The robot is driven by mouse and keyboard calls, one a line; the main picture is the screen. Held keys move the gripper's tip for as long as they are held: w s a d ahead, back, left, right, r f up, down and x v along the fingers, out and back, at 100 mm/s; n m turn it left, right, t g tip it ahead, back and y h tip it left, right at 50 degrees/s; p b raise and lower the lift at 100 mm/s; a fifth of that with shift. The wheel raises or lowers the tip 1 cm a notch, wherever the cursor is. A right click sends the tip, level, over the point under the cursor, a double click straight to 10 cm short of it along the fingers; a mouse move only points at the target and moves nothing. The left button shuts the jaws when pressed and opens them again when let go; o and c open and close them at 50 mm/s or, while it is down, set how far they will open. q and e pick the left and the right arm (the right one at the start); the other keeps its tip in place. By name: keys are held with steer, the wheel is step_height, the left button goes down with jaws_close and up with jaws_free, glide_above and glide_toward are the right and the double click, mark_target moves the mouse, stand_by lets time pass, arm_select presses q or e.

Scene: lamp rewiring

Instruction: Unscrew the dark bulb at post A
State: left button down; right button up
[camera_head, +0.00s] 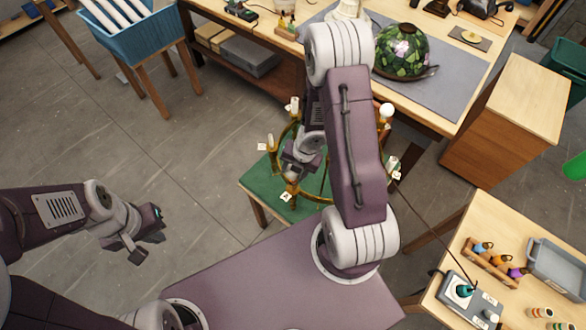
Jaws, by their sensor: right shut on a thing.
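A brass ring-shaped lamp (326,199) with several candle-like posts and white tags stands on a green-topped table. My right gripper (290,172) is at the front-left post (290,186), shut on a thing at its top. It seems to be the dark bulb, but the gripper hides it. The tag letters are too small to read, so I cannot confirm which post is A. A round white bulb (386,110) shows on the back-right post. My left gripper (150,236) is open and empty, over the floor left of the lamp.
The green table (254,187) is partly covered by my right arm. A workbench (450,112) behind holds a stained-glass shade (402,52). At right, a side table (432,303) carries a grey box (468,296), a rack of coloured bulbs (490,262) and a grey tray (556,268).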

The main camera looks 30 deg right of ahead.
steer(key=shift+a+r+p, duration=0.1)
steer(key=shift+r+p, duration=0.55)
steer(key=shift+r, duration=0.25)
steer(key=shift+r+p, duration=0.4)
steer(key=shift+w+p+v, duration=0.2)
steer(key=shift+p+v, duration=0.95)
steer(key=shift+p, duration=0.05)
steer(key=shift+a, duration=0.2)
